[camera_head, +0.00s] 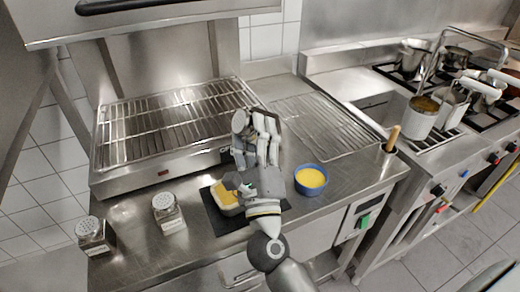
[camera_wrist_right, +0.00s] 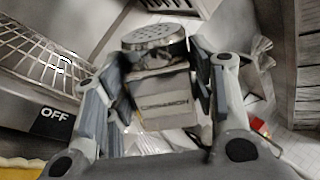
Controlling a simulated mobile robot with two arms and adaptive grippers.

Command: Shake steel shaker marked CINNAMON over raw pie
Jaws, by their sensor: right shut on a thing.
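My right gripper (camera_head: 256,126) is above the counter, beyond the pie in the head view. In the wrist view its two fingers (camera_wrist_right: 160,95) are shut around a steel shaker (camera_wrist_right: 158,88). The shaker has a round perforated lid (camera_wrist_right: 153,38) and a pale label whose blurred lettering looks like CINNAMON. In the head view the shaker is mostly hidden by the fingers. The raw pie (camera_head: 222,194), yellow-filled, lies on a dark mat (camera_head: 211,218), partly covered by my right wrist. My left gripper is not in view.
Two other shakers stand on the counter at left, one (camera_head: 93,234) near the corner and one (camera_head: 168,212) closer to the mat. A blue bowl (camera_head: 311,189) of yellow filling stands right of my arm. A wire-topped steel unit (camera_head: 165,125) and a rack (camera_head: 325,125) lie behind.

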